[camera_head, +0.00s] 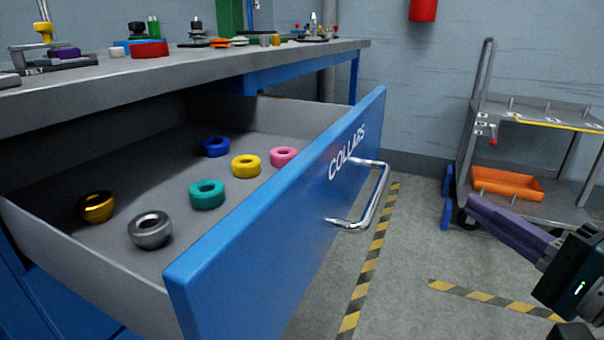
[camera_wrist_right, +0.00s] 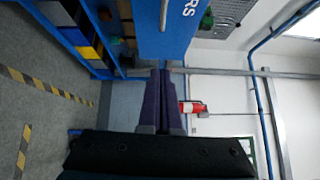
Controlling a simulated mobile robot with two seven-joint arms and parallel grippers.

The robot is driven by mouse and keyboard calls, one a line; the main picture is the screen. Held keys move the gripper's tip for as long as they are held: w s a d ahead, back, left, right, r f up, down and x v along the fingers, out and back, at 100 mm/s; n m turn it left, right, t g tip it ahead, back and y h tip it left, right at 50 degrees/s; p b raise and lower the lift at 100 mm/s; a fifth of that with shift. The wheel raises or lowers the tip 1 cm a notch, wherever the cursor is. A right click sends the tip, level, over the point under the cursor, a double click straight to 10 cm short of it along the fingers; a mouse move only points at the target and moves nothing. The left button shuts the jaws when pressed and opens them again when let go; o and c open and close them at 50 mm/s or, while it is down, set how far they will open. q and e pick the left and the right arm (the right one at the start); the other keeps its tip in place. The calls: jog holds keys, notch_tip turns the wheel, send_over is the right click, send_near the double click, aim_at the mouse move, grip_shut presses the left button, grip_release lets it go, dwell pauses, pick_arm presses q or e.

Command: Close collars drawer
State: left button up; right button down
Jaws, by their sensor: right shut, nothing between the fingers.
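The collars drawer (camera_head: 290,220) is pulled well out of the bench, with a blue front lettered COLLARS and a silver bar handle (camera_head: 374,205). Several collars lie inside, among them a teal one (camera_head: 207,195), a grey one (camera_head: 150,230) and a gold one (camera_head: 97,207). My right gripper (camera_head: 474,204) is shut and empty, to the right of the handle and apart from it. In the right wrist view its purple fingers (camera_wrist_right: 163,100) are together, with the blue drawer front (camera_wrist_right: 165,30) beyond them. My left gripper is not in view.
The bench top (camera_head: 210,58) above the drawer carries several parts. A grey cart (camera_head: 530,115) with an orange tray (camera_head: 507,184) stands at the right. Bare floor with yellow-black tape (camera_head: 372,262) lies between drawer and cart.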

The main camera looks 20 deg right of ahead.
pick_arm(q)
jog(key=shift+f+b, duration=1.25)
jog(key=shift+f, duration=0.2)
pick_arm(e)
jog(key=w+a, duration=0.3)
jog(key=w, duration=0.6)
jog(key=shift+w+r, duration=0.2)
jog(key=shift+w, duration=0.2)
